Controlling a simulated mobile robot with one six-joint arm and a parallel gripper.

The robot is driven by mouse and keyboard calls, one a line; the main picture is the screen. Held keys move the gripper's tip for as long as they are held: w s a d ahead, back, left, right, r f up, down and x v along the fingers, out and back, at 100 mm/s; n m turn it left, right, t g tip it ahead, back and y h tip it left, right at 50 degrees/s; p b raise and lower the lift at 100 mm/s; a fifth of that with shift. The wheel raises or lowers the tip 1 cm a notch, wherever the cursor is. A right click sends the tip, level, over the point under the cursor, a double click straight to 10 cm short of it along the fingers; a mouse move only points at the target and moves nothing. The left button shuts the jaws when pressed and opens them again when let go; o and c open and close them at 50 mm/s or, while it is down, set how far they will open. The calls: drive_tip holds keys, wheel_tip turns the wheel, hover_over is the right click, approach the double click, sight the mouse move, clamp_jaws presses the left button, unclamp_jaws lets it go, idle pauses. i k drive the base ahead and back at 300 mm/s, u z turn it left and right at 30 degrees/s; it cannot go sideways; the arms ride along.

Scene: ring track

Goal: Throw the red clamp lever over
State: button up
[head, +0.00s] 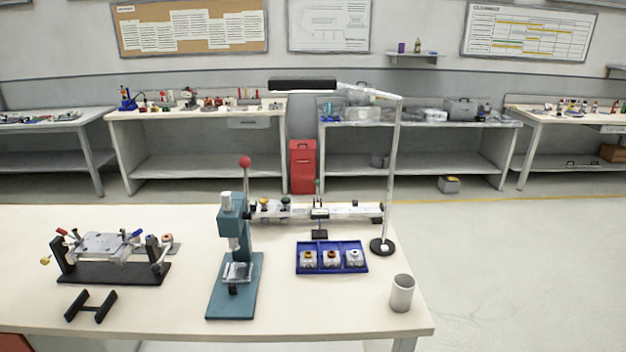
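A fixture with a black base (115,274) and a silver plate (100,243) stands at the left of the near table. A small lever with a red end (61,232) sticks up at the fixture's upper left, tilted to the left. A yellow knob (45,260) sticks out at the fixture's left end. Whether the red lever touches the plate is too small to tell. My gripper is not in view.
A black H-shaped piece (90,304) lies in front of the fixture. A teal press (232,288) with a red ball handle (245,161) stands to its right. Further right are a blue tray (332,269), a lamp (394,170) and a grey cup (402,292). The table between fixture and press is clear.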

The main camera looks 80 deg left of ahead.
sight(61, 231)
drive_tip(key=u, duration=0.05)
drive_tip(key=k, duration=0.95)
drive_tip(key=u, duration=3.75)
drive_tip(key=i, duration=1.65)
drive_tip(key=u, duration=0.1)
drive_tip(key=k, duration=0.7)
drive_tip(key=z, duration=0.05)
